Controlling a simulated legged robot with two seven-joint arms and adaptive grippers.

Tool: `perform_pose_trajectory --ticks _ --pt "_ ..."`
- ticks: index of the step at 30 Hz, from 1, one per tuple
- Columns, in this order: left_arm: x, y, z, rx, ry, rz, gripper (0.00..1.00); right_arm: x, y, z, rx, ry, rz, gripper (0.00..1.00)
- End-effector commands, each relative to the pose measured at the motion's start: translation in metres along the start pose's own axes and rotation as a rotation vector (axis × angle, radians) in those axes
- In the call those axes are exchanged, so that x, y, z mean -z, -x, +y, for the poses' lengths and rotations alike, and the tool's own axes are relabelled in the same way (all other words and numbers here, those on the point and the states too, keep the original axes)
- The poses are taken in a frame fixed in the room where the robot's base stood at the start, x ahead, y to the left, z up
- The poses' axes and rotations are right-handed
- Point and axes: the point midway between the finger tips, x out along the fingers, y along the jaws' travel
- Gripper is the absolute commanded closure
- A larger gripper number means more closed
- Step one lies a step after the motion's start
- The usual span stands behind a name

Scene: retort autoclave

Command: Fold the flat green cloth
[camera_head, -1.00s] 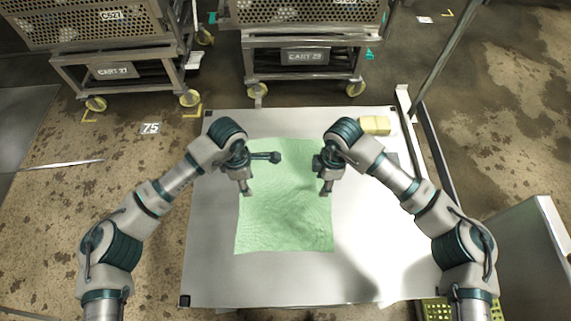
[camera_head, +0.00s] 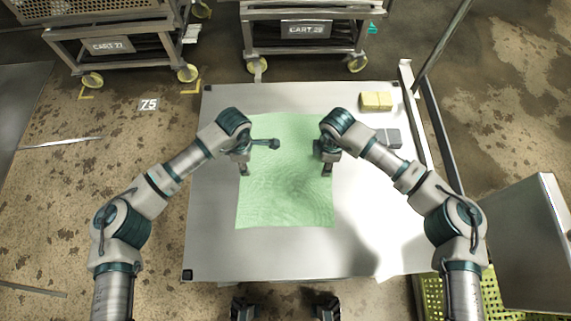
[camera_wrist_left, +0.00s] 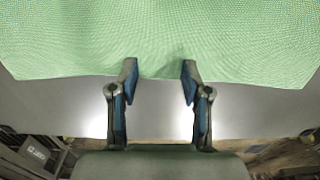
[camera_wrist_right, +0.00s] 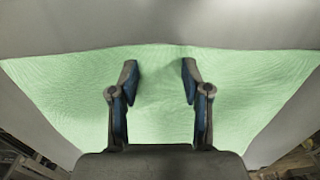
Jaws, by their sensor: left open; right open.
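The green cloth (camera_head: 285,200) lies flat on the pale table, spread out with slight wrinkles. My left gripper (camera_head: 243,170) is above the cloth's left edge in the head view, open and empty. In the left wrist view, its fingertips (camera_wrist_left: 159,72) are spread close to a cloth edge, with cloth (camera_wrist_left: 160,35) beyond them. My right gripper (camera_head: 326,171) is above the cloth's right edge, open and empty. In the right wrist view, its fingertips (camera_wrist_right: 159,72) are spread over the cloth (camera_wrist_right: 240,90). I cannot tell whether either touches the cloth.
Yellow blocks (camera_head: 376,101) and a grey block (camera_head: 388,137) sit at the table's (camera_head: 215,240) back right. Two wheeled carts (camera_head: 305,35) stand behind it. A green crate (camera_head: 432,300) is at lower right. The table's front strip is clear.

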Motion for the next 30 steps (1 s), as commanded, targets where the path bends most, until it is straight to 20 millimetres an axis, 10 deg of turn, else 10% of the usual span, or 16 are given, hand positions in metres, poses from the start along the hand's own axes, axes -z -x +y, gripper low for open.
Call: perform_pose_trajectory --ticks 5,17,30 --pt "0.000 -0.010 -0.001 0.010 0.000 0.000 0.52 0.000 -0.010 -0.001 0.010 0.000 0.001 0.52" --pt "0.000 -0.010 -0.001 0.011 0.000 0.000 1.00 0.000 -0.010 -0.001 0.011 0.000 0.000 1.00" --pt "0.001 -0.013 -0.002 0.016 0.000 0.002 1.00 -0.001 -0.013 -0.002 0.015 0.000 -0.002 1.00"
